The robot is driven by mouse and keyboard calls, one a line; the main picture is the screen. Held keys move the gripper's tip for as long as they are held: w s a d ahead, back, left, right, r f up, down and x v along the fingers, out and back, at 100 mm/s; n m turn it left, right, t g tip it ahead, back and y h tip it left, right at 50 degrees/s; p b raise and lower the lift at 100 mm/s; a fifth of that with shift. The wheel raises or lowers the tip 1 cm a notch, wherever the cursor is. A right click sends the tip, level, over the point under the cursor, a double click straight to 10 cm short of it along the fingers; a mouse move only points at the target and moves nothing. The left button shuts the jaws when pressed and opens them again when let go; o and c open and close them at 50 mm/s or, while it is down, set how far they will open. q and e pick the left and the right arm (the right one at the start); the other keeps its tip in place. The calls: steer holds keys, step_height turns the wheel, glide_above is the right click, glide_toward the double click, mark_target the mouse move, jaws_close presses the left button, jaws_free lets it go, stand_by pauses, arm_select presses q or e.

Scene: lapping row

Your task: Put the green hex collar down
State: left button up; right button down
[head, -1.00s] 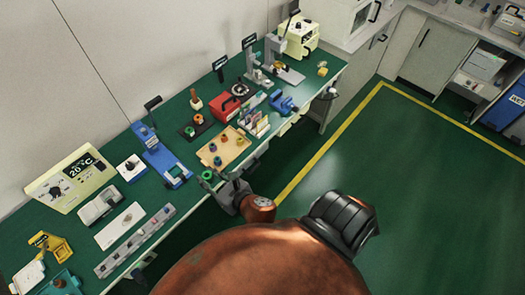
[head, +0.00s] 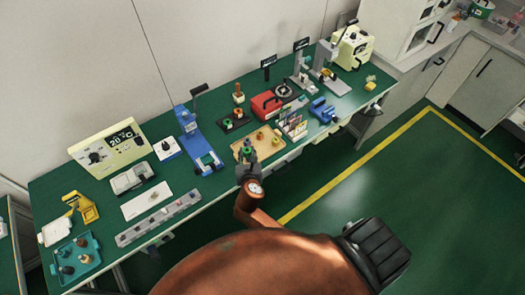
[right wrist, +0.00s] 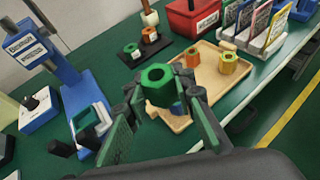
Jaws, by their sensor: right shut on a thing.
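The green hex collar (right wrist: 157,77) is held between the fingertips of my right gripper (right wrist: 158,88), with its hole facing up. In the head view the collar (head: 247,153) shows at the front-left part of the wooden tray (head: 240,147). My right gripper (head: 249,164) is shut on it. The tray (right wrist: 205,68) lies below and beyond the collar in the right wrist view; contact between them cannot be told. An orange collar (right wrist: 192,57) and a yellow collar (right wrist: 228,63) stand on the tray. A bluish piece (right wrist: 177,109) is partly hidden by the fingers. My left gripper is out of view.
A blue fixture (head: 190,135) stands left of the tray. A black mat (head: 229,126) with green and orange collars, a red box (head: 266,104) and upright cards (head: 293,122) stand behind and right. The table's front edge is close to my arm.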

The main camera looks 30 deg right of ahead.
steer(key=w+d+f, duration=0.3)
steer(key=d, duration=0.3)
steer(key=b, duration=0.2)
glide_above(263, 152)
steer(key=f, duration=0.5)
steer(key=shift+s+a, duration=0.1)
steer(key=shift+a, duration=0.3)
steer(key=f, duration=0.1)
steer(key=f+b, duration=0.1)
steer(key=f, duration=0.1)
steer(key=f+b, duration=0.1)
steer(key=shift+d+f, duration=0.2)
steer(key=shift+d, duration=0.15)
steer(key=shift+r, duration=0.2)
steer(key=shift+f, duration=0.2)
steer(key=c, duration=1.9)
jaws_free()
steer(key=shift+r, duration=0.1)
steer(key=p+v, duration=0.2)
steer(key=v, duration=0.9)
steer(key=shift+s+a+r, duration=0.2)
steer(key=shift+s, duration=0.1)
